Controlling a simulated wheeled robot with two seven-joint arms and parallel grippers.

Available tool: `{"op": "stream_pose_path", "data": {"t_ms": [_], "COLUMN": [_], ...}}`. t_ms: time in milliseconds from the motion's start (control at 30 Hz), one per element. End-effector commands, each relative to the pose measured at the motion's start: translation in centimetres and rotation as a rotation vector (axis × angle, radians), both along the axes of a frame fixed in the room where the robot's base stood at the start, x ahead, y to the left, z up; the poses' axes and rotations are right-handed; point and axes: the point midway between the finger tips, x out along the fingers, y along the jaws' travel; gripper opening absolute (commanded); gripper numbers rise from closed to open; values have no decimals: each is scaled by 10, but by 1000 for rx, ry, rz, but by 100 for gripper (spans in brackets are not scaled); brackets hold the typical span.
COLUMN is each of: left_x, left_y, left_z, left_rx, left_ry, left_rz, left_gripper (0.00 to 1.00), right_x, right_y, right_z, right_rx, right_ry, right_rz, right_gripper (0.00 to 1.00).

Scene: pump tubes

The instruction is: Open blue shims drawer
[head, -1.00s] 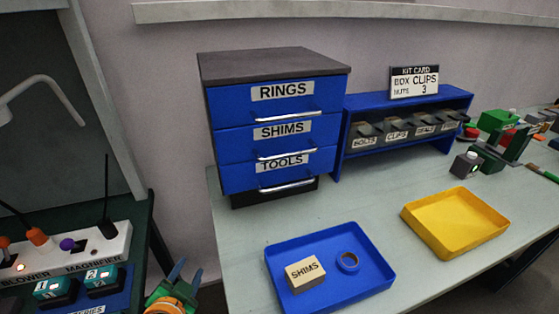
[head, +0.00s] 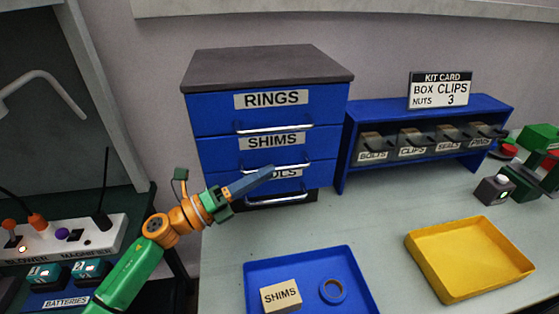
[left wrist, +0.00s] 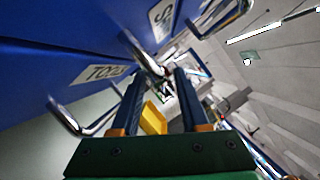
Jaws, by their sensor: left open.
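The blue shims drawer (head: 220,153) is the middle one of three in a cabinet with a dark top, below RINGS and above TOOLS. Its front looks flush with the others. Its silver bar handle (head: 300,167) runs along the lower edge; in the left wrist view the handle (left wrist: 143,52) shows just ahead of the fingertips. My left gripper (head: 266,173) is at this handle and covers part of the TOOLS label. In the left wrist view its jaws (left wrist: 157,82) are apart. I cannot tell whether the handle lies between them. My right gripper is not in view.
The rings drawer (head: 215,118) is above and the tools drawer handle (head: 290,197) below. A blue tray (head: 350,280) with a SHIMS box (head: 281,296) and a ring (head: 333,290) stands in front. A yellow tray (head: 470,260) and a bin shelf (head: 341,160) are to the right.

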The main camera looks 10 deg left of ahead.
Motion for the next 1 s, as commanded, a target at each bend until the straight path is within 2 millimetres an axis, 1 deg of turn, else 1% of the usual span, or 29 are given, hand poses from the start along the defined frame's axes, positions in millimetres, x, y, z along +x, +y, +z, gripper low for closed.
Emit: {"op": "stream_pose_path", "data": {"t_ms": [33, 100, 200, 433, 467, 500, 567, 600, 633, 1000], "left_x": [6, 13, 19, 20, 20, 20, 20, 20, 20, 20], "left_y": [-7, -15, -22, -23, -23, -23, -23, -23, -23, -23], "left_z": [8, 9, 9, 7, 7, 7, 7, 7, 7, 7], "left_rx": [-3, -5, -3, -3, -3, -3, -3, -4, -4, -4], "left_ry": [-2, 0, 1, 2, 2, 2, 2, 2, 2, 2], "left_rz": [-2, -1, -2, -1, -1, -1, -1, -1, -1, -1], "left_gripper": [45, 45, 45, 45, 39, 28, 12, 1, 0, 0], "right_x": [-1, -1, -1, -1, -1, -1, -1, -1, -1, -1], "right_y": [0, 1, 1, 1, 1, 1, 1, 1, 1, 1], "right_z": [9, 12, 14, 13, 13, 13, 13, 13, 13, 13], "right_rx": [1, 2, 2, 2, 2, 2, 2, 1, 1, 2], "right_ry": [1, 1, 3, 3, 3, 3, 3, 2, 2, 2], "right_rz": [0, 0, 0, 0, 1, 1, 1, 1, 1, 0], "right_gripper": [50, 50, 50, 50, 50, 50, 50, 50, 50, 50]}}
